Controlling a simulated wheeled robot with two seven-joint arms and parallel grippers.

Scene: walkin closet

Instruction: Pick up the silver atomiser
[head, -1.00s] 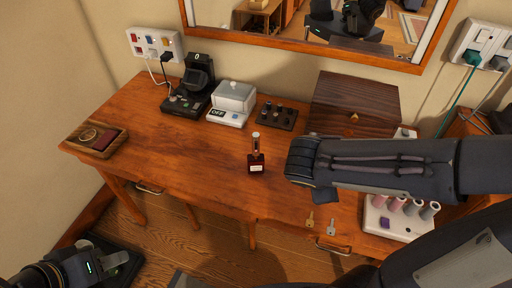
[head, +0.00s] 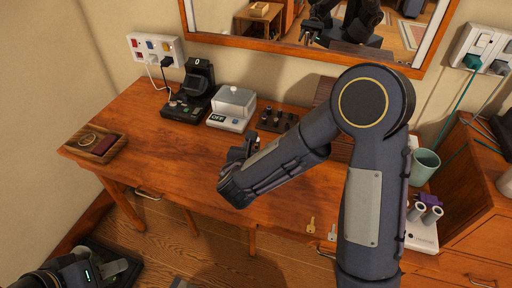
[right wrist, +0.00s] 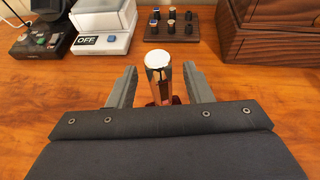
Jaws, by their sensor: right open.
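The atomiser (right wrist: 157,72) shows in the right wrist view as an upright bottle with a pale round top, a shiny metallic neck and dark red low down. It stands on the wooden desk. My right gripper (right wrist: 151,88) is open, with one finger on each side of the bottle and a gap to both. In the head view my right gripper (head: 243,149) is low over the desk, and my forearm and wrist hide most or all of the bottle. My left gripper (head: 112,268) is at the lower left, away from the desk; its jaws are unclear.
Behind the bottle are a white scale-like box (head: 232,107), a black stand (head: 190,95) and a dark tray of small knobs (head: 277,119). A wooden box (right wrist: 270,32) is at the back right. Keys (head: 311,225) lie at the front edge. The desk's left middle is clear.

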